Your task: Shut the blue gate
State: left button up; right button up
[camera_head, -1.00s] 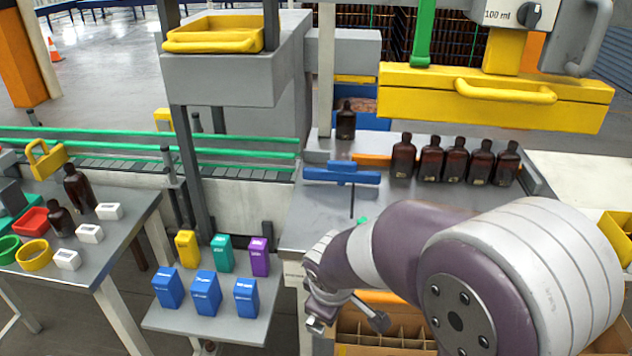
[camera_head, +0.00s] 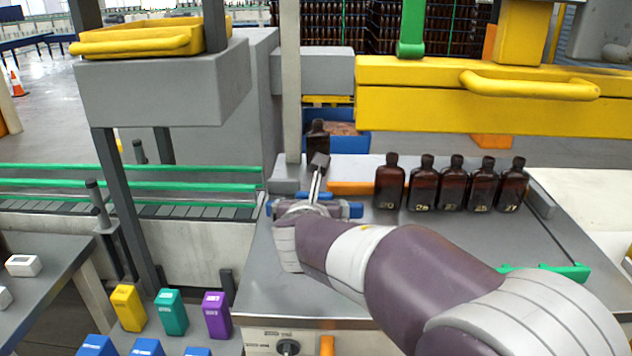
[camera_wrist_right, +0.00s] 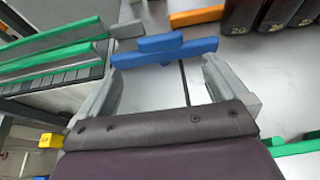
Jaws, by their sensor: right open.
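The blue gate (camera_head: 354,210) is a short blue bar with a raised grip on the grey steel bench, at the left end of an orange strip. My right gripper (camera_head: 314,180) is above it in the head view and hides much of its middle. In the right wrist view, the blue gate (camera_wrist_right: 190,50) lies across the gap at the fingertips of my open, empty right gripper (camera_wrist_right: 160,66). I cannot tell whether the fingers touch it. My left gripper is not in view.
Several amber bottles (camera_head: 453,185) stand in a row right of the gate, and one bottle (camera_head: 317,143) stands behind it. A yellow beam with a handle (camera_head: 480,105) hangs above the bottles. Green conveyor rails (camera_head: 120,188) run at left.

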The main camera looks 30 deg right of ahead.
jog(key=x, duration=1.2)
jog(key=shift+w+r+b, duration=0.15)
jog(key=shift+w+b, duration=0.05)
jog(key=shift+b, duration=0.2)
